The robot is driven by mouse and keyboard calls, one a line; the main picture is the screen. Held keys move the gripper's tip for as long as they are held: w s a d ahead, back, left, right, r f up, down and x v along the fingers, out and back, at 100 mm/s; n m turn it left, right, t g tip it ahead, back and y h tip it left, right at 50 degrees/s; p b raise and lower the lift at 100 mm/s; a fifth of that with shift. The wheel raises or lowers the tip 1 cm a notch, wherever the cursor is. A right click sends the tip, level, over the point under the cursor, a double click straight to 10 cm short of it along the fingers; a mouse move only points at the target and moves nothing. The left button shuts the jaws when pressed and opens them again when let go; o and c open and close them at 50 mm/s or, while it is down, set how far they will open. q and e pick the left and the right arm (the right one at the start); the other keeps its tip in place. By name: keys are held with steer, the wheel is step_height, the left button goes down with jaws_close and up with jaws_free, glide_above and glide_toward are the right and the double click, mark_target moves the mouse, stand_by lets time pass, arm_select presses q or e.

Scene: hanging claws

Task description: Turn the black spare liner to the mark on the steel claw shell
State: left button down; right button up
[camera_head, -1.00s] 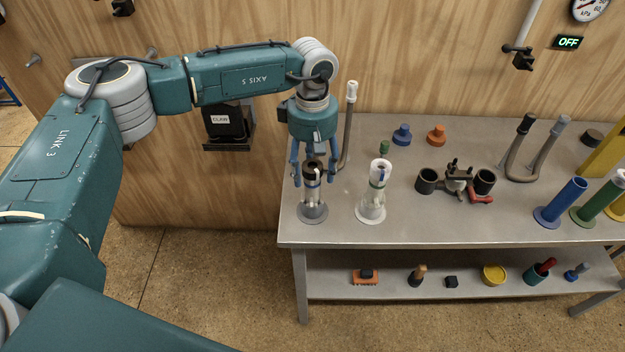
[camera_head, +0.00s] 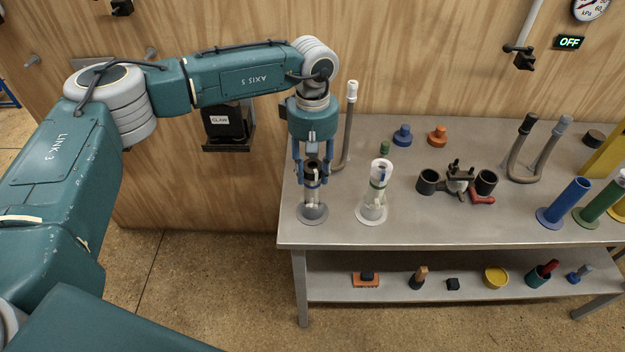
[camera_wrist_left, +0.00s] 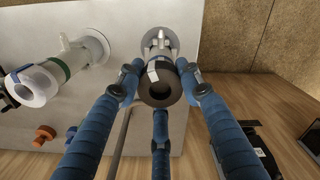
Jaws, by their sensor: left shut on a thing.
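The steel claw shell (camera_head: 313,201) stands upright on a round base at the left end of the bench. The black spare liner (camera_wrist_left: 161,90) sits in its top, its dark round mouth facing the left wrist camera. A pale tab or stripe shows on the liner's side in that view. My left gripper (camera_head: 313,172) points down from above, its blue fingers around the liner and shut on it. In the left wrist view the left gripper (camera_wrist_left: 162,84) has fingers on both sides and one below the liner. I cannot make out the shell's mark clearly. My right gripper is not in view.
A grey hose (camera_head: 347,130) rises just behind. A double black holder with a red lever (camera_head: 457,181) and blue and green tubes stand further right. The bench front is clear.

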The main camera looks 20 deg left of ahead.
arm_select(q)
steer(key=shift+m, duration=0.6)
steer(key=shift+f+m+b, duration=0.1)
steer(key=shift+m+b, duration=0.5)
steer(key=shift+m, duration=0.1)
steer(key=shift+m+b, duration=0.3)
steer(key=shift+m, duration=0.6)
steer(key=c, duration=1.1)
jaws_free()
